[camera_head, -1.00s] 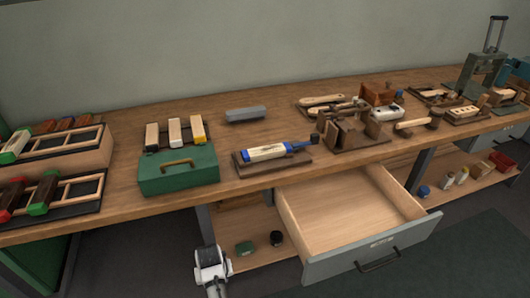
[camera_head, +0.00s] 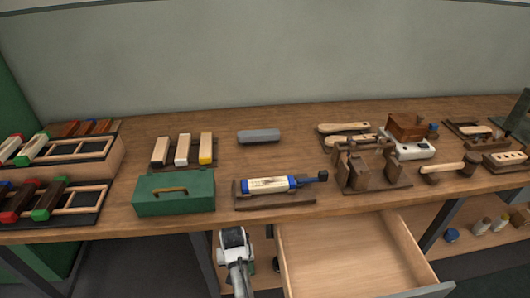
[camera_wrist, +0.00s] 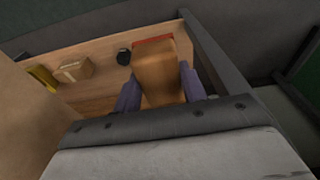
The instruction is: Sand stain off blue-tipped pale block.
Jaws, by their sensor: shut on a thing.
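In the head view, the pale block (camera_head: 267,184) with blue ends lies in a dark wooden holder (camera_head: 245,204) near the bench's front edge. Dark marks show on its upper face. My gripper (camera_wrist: 160,84) is shut on a tan-brown block (camera_wrist: 160,72) with a red edge, seen in the wrist view between the two purple-grey fingers. My arm (camera_head: 236,250) is in front of the bench, below the holder and left of the open drawer; the gripper itself cannot be made out there.
An open drawer (camera_head: 350,255) juts from the bench front. A green box (camera_head: 172,194) stands left of the holder, with three blocks behind it. A grey bar (camera_head: 258,136) lies behind the holder. A wooden fixture (camera_head: 372,166) stands to its right. Bare bench lies around the grey bar.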

